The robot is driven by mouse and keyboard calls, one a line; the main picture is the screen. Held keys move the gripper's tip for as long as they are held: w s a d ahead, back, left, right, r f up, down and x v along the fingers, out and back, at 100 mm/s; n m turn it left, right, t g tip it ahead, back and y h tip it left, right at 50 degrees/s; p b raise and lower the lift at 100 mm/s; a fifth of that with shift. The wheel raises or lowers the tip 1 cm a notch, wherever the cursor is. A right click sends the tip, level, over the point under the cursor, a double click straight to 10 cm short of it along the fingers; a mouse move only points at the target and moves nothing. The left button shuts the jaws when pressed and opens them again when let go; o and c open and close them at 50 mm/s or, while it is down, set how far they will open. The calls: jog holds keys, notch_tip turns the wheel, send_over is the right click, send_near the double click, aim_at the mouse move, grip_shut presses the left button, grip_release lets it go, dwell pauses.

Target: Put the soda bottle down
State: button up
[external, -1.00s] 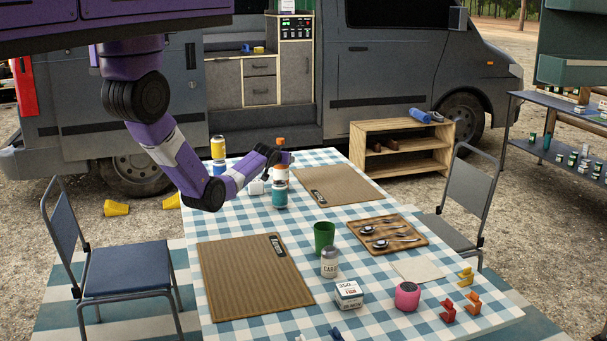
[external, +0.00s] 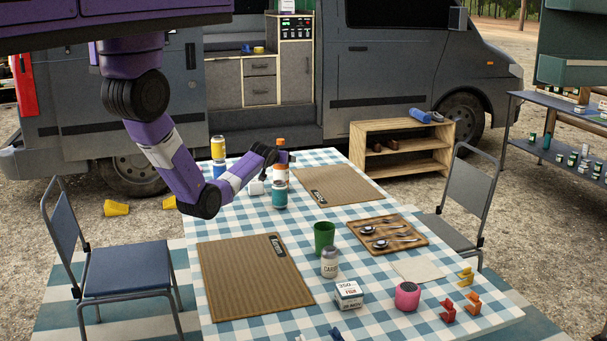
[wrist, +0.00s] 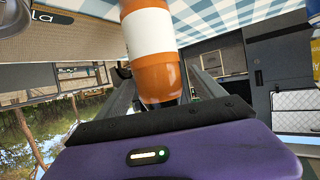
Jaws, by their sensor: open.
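The soda bottle (external: 281,173), orange with a white label, stands upright near the far end of the checked table (external: 240,222). My gripper (external: 287,157) is at the bottle's upper part and hides some of it. In the wrist view, which is turned upside down, the orange bottle (wrist: 150,50) lies between the two spread fingers of my gripper (wrist: 162,80). The fingers look open, with a gap beside the bottle. The bottle's base is partly hidden in the external view by a teal can (external: 279,196).
A white mug (external: 256,187) and stacked yellow and blue cans (external: 218,150) stand left of the bottle. Woven placemats (external: 340,186) (external: 252,282), a cutlery tray (external: 414,246) and a green cup (external: 324,236) are on the table. Chairs flank it.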

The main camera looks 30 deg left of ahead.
jog(key=v, duration=0.9)
dwell(0.3)
